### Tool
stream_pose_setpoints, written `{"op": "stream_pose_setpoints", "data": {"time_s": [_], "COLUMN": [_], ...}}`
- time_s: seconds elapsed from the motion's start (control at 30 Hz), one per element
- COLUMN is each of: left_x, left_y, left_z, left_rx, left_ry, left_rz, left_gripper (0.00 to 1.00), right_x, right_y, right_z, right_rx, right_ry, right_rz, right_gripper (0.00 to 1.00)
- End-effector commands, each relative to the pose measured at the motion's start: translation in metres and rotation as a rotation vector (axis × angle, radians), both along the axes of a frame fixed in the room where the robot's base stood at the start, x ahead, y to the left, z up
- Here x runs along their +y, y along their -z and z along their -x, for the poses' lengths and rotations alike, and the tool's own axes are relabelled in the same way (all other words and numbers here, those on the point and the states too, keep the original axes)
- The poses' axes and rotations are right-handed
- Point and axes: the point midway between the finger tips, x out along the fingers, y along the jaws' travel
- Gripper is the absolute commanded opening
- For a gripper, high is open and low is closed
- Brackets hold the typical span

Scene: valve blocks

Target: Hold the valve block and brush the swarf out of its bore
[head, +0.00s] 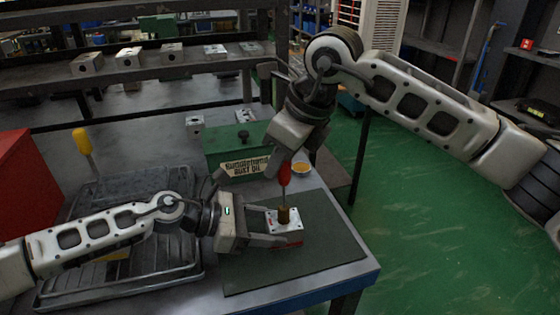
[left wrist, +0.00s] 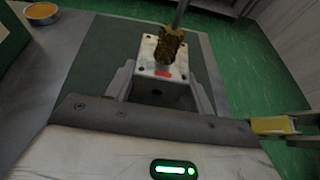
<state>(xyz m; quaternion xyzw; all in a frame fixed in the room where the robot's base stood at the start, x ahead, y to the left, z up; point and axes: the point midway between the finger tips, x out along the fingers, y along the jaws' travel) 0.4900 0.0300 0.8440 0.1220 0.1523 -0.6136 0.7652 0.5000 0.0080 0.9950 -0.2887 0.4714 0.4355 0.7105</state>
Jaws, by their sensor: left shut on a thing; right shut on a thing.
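The valve block (head: 287,228) is a pale metal block with a red mark, standing on the dark mat (head: 318,258). My left gripper (head: 277,235) is shut on it, with a finger along each side; the block also shows between the fingers in the left wrist view (left wrist: 157,82). The brush has a red handle (head: 285,173) and a brass-coloured bristle head (left wrist: 171,44). My right gripper (head: 287,160) is shut on the red handle above the block. The brush stands nearly upright over the block's top. I cannot tell how deep its tip is in the bore, and no swarf can be made out.
A green box (head: 240,160) with lettering and a small dish with amber contents (head: 300,169) stand behind the mat. A black ribbed tray (head: 170,262) lies at the left, near a red box (head: 28,180). More blocks (head: 130,57) sit on the rear shelf.

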Motion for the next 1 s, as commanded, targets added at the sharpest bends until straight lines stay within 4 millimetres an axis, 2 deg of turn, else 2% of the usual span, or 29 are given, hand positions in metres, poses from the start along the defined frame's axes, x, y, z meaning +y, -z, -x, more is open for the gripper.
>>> {"op": "stream_pose_setpoints", "data": {"time_s": [0.6,1.0], "left_x": [0.0,0.0], "left_y": [0.0,0.0], "left_z": [0.0,0.0], "left_rx": [0.0,0.0], "left_ry": [0.001,0.001], "left_rz": [0.0,0.0], "left_gripper": [0.16,0.16], "right_x": [0.0,0.0], "right_y": [0.022,0.009], "right_z": [0.0,0.0], "right_rx": [0.002,-0.003], "right_ry": [0.0,-0.001], "right_rz": [0.002,-0.002], "right_gripper": [0.0,0.0]}}
